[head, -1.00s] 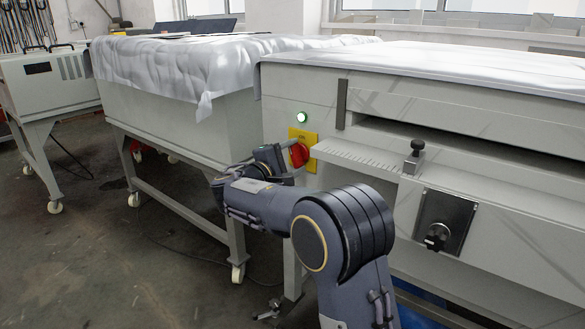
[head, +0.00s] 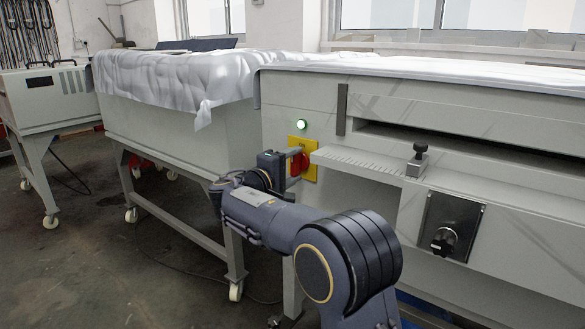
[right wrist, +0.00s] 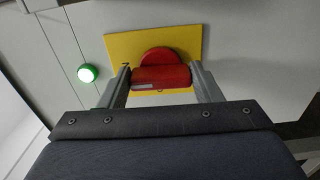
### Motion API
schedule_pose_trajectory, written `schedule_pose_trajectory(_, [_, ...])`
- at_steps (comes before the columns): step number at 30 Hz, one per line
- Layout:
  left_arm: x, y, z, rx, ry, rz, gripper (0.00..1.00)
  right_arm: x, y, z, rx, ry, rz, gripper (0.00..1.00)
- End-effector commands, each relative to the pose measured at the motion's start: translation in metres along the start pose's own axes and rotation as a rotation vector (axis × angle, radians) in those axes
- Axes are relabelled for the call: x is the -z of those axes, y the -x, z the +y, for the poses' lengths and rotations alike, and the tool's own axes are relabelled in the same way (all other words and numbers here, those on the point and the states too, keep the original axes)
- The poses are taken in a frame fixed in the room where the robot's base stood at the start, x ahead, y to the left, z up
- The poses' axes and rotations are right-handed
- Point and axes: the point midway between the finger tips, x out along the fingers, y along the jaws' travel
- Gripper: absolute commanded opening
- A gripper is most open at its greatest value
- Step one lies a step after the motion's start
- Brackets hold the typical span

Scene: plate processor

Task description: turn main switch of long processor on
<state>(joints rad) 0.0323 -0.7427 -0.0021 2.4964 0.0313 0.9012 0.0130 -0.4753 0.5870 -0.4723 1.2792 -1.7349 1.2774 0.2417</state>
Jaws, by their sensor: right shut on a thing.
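The main switch is a red rotary knob (head: 298,165) on a yellow plate (head: 309,171), on the near end of the long processor (head: 375,172). In the right wrist view the red knob (right wrist: 161,78) sits between the two fingers, and its bar spans the gap. My right gripper (head: 296,155) is shut on the knob and hides part of it in the head view. A round green lamp (head: 301,124) above the plate is lit; it also shows in the right wrist view (right wrist: 87,73). My left gripper is not in view.
A ledge (head: 365,163) juts out right of the switch, with a black clamp knob (head: 418,158) on it. A black control panel (head: 452,226) with a dial is lower right. A cloth-covered machine (head: 180,130) stands to the left. The floor at left is open.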

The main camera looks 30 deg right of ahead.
Motion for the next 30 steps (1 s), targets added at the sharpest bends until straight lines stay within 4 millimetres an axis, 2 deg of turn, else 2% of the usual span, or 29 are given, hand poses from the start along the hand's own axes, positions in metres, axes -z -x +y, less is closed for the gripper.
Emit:
schedule_pose_trajectory(4, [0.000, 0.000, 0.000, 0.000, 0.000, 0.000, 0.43, 0.000, 0.001, -0.002, 0.004, -0.002, 0.000, 0.35])
schedule_pose_trajectory(5, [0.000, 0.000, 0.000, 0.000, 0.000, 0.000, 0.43, 0.000, 0.001, -0.002, 0.004, -0.002, 0.000, 0.59])
schedule_pose_trajectory(10, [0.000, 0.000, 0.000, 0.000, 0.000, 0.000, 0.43, 0.000, 0.001, -0.001, 0.002, -0.001, 0.000, 0.80])
schedule_pose_trajectory(20, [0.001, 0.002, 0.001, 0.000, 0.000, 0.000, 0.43, 0.001, 0.005, 0.001, 0.002, -0.001, 0.002, 0.80])
schedule_pose_trajectory(30, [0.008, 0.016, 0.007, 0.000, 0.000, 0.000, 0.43, 0.001, 0.059, 0.002, 0.002, 0.001, 0.003, 0.80])
